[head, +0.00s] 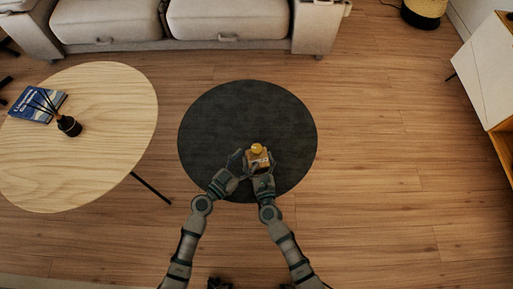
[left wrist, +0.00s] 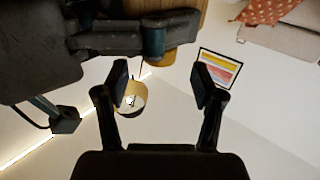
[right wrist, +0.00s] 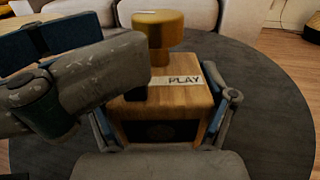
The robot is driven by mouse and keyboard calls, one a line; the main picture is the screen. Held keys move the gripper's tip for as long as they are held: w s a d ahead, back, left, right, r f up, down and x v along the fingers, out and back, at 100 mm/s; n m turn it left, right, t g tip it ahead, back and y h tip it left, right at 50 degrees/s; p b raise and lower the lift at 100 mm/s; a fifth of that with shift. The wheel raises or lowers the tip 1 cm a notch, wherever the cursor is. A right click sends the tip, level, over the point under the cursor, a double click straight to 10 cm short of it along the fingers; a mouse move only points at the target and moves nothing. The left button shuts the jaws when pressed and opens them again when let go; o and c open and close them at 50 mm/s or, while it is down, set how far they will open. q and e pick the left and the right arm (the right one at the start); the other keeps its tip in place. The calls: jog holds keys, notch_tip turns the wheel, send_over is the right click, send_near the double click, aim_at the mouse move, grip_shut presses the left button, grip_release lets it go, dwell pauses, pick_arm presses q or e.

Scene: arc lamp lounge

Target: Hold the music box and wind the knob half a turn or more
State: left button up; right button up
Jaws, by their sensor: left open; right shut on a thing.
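The music box is a small wooden block (right wrist: 175,100) with a "PLAY" label and a round golden knob (right wrist: 158,30) on top. In the head view the box (head: 261,163) and knob (head: 257,149) are above the dark round table. My right gripper (head: 262,169) is shut on the box, with a finger on either side in the right wrist view. My left gripper (head: 240,158) is open beside the knob at its left. Its fingers (left wrist: 163,85) are apart in the left wrist view, with no knob between them. In the right wrist view the left gripper hides part of the box.
The dark round table (head: 225,115) has no other objects showing. A pale wooden oval table (head: 100,110) at the left holds a blue book (head: 38,103) and a dark reed diffuser (head: 69,126). A sofa (head: 180,25) stands behind, and a white cabinet (head: 490,75) is at the right.

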aim_at(256, 147)
pick_arm(q)
jog(key=x, duration=0.5)
jog(key=shift+w+d, duration=0.25)
jog(key=shift+w, duration=0.05)
jog(key=c, duration=1.2)
jog(key=shift+o, duration=0.2)
jog(key=shift+w+m+g+h, duration=0.1)
jog(key=shift+m+g+h, duration=0.2)
jog(key=shift+g+h, duration=0.15)
jog(key=m+g+h, duration=0.2)
jog(key=g, duration=0.1)
jog(key=shift+a+m+h, duration=0.1)
jog(key=shift+m+h, duration=0.15)
jog(key=shift+m, duration=0.15)
jog(key=shift+w+f+m+g+h, duration=0.1)
jog(key=shift+m+g+h, duration=0.65)
jog(key=shift+g, duration=0.6)
jog(key=shift+w+f+m+g+h, duration=0.1)
jog(key=shift+m+g+h, duration=0.35)
jog(key=shift+m+g, duration=0.75)
jog(key=shift+s+a+g, duration=0.1)
jog(key=shift+g, duration=0.3)
